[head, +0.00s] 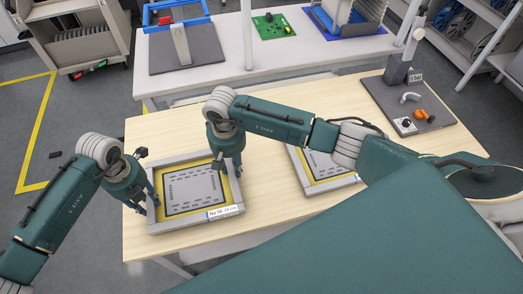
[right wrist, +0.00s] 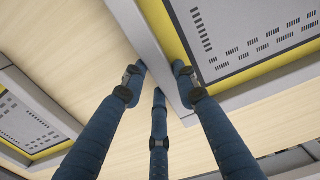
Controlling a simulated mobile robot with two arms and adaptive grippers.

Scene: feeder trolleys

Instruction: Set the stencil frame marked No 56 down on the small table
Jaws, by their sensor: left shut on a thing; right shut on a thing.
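The stencil frame (head: 166,227) has a grey rim, a yellow border and a grey patterned sheet. Its front label seems to read No 56, in small print. It is level over the left part of the small wooden table (head: 285,205); I cannot tell whether it touches the top. My left gripper (head: 149,204) is shut on its left rim. My right gripper (head: 228,170) is shut on its right rim. In the right wrist view, the blue fingers (right wrist: 160,80) straddle the grey rim (right wrist: 160,42). The left fingertips are partly hidden.
A second stencil frame (head: 297,172) lies to the right on the table, partly hidden by my right arm. A dark board with small parts (head: 407,105) is at the back right. A white bench (head: 310,58) stands behind. Bare wood separates the two frames.

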